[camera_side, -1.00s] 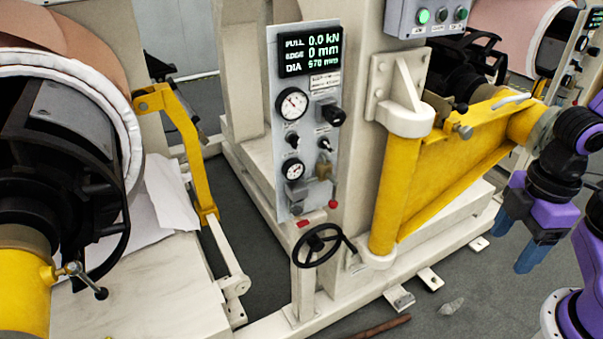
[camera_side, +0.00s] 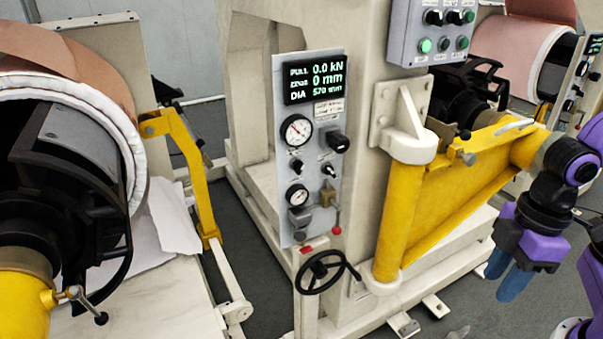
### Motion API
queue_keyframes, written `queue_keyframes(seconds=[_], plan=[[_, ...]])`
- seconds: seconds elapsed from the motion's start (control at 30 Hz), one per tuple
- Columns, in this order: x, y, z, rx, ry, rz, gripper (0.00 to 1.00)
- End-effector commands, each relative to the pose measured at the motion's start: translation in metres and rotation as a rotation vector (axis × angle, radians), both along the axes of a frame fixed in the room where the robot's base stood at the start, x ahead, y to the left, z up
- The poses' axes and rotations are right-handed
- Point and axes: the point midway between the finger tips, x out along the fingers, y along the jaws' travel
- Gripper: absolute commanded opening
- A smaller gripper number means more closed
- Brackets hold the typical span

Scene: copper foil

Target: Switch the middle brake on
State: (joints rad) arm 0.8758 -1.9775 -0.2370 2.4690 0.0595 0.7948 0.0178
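The grey control panel (camera_side: 314,118) on the middle stand has a lit display (camera_side: 314,80) reading 0.0 kN, 0 mm and 570 mm. It carries two round gauges (camera_side: 297,130), a large black knob (camera_side: 338,143) and two small black switches (camera_side: 328,170). A brass-coloured part (camera_side: 326,195) and a red-tipped lever (camera_side: 336,228) sit low on it. The labels are too small to read, so I cannot tell which control is the brake. My gripper (camera_side: 506,274), purple with blue fingers, points down at the right, well away from the panel. Its fingers are apart with nothing between them.
A yellow swing arm (camera_side: 440,195) stands between the panel and my gripper. A black handwheel (camera_side: 325,279) juts out below the panel. A grey button box (camera_side: 433,32) is above right. A copper roll (camera_side: 60,75) fills the left. The floor at lower right is mostly clear.

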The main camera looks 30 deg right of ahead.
Motion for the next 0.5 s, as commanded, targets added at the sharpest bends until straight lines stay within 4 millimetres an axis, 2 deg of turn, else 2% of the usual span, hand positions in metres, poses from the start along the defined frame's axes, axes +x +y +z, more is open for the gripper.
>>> queue_keyframes(seconds=[0.17, 0.3, 0.5], plan=[[0.029, 0.081, -0.008, 0.216, -0.006, -0.153, 0.35], [0.062, 0.142, -0.014, 0.395, -0.034, -0.314, 0.35], [0.121, 0.207, -0.025, 0.622, -0.123, -0.567, 0.35]])
